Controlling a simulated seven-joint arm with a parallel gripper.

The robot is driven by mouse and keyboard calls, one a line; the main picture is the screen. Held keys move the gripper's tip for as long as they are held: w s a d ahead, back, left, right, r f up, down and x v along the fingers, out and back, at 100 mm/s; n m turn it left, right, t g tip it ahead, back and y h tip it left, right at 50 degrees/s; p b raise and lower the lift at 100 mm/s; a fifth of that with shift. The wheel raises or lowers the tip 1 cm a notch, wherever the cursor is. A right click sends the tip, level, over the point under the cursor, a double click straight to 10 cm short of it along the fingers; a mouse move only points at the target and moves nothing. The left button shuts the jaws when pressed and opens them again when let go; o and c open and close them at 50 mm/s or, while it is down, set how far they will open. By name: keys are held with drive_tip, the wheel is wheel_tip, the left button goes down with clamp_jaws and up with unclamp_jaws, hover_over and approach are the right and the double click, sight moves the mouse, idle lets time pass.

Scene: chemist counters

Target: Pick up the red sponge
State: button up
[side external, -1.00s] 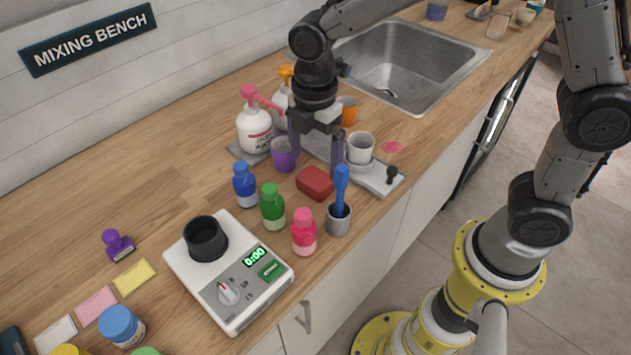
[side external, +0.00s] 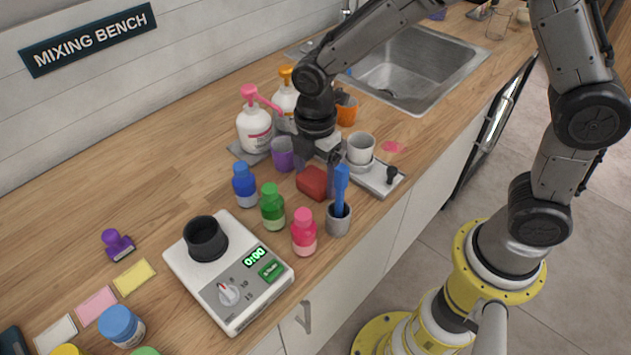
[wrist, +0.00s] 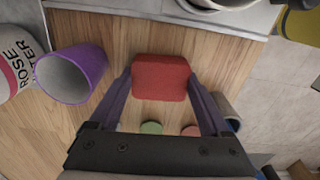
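The red sponge (side external: 312,182) is a small rounded block at the counter's front part, and it also shows in the wrist view (wrist: 161,77). My gripper (side external: 316,172) is down at the sponge, one finger on each side. In the wrist view my gripper (wrist: 161,80) has both purple-grey fingertips against the sponge's left and right edges, with no clear gap. The near finger hides the sponge's right end in the side view. The sponge appears low at the counter; I cannot tell whether it is clear of the surface.
A purple cup (side external: 282,153) stands just left of my gripper. A grey cup with a blue tool (side external: 339,217) is close in front. A white cup (side external: 360,147) stands on a tray to the right. Green (side external: 271,207) and pink (side external: 303,232) bottles stand in front left.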

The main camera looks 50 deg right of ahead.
drive_tip(key=c, duration=0.5)
drive_tip(key=shift+r, duration=0.85)
drive_tip(key=s+d+r, duration=0.1)
drive_tip(key=s+r, duration=0.2)
drive_tip(key=s, duration=0.1)
drive_tip(key=s+d+r, duration=0.2)
drive_tip(key=s+r, duration=0.2)
drive_tip(key=s+d+r, duration=0.1)
drive_tip(key=s+r, duration=0.3)
drive_tip(key=s, duration=0.1)
drive_tip(key=shift+s+d+r, duration=0.1)
drive_tip(key=shift+d+r, duration=0.05)
drive_tip(key=shift+d, duration=0.25)
